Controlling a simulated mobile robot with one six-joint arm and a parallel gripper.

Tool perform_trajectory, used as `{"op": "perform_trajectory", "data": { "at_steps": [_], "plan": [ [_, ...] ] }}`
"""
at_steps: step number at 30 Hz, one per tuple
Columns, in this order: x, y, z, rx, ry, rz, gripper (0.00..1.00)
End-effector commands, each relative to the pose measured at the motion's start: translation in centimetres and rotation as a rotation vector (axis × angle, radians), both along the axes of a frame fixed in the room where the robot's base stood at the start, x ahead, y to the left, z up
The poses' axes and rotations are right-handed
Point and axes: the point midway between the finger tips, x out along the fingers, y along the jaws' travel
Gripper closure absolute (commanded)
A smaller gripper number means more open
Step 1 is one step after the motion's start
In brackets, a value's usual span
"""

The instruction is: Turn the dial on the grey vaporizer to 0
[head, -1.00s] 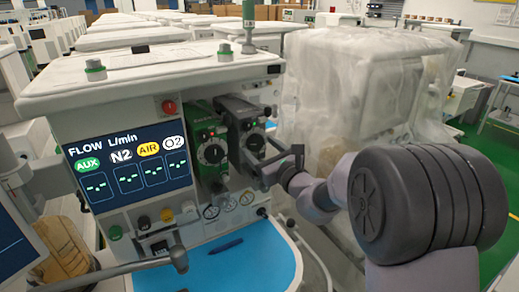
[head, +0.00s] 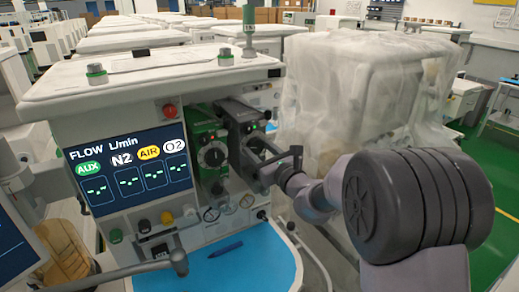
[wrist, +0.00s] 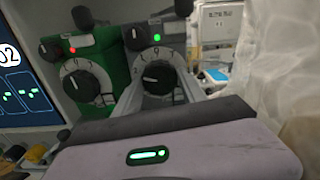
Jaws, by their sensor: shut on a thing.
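The grey vaporizer (head: 240,112) stands on the front of the machine, right of a green vaporizer. It also shows in the wrist view (wrist: 152,29), with a lit green light. Its dial (wrist: 155,77) is a black knob on a pale, numbered face; I cannot read the setting for sure. In the head view the dial (head: 257,146) is partly hidden by my gripper. My gripper (wrist: 158,88) is shut on the dial, one grey finger on each side of it. In the head view my gripper (head: 256,160) reaches in from the right.
The green vaporizer (wrist: 107,55), with its own dial (wrist: 85,85) and a red light, is close on the left. A flow screen (head: 130,168) is further left. A blue work surface (head: 240,265) with a pen lies below. A plastic-covered machine (head: 335,85) stands behind my arm.

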Motion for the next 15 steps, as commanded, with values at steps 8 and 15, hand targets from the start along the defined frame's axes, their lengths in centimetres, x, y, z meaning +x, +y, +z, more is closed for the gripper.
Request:
{"op": "perform_trajectory", "data": {
  "at_steps": [8, 15],
  "plan": [
    [-0.02, -0.02, 0.42, 0.147, 0.104, 0.007, 0.92],
    [-0.02, -0.03, 0.49, 0.335, 0.231, 0.015, 0.92]
  ]
}}
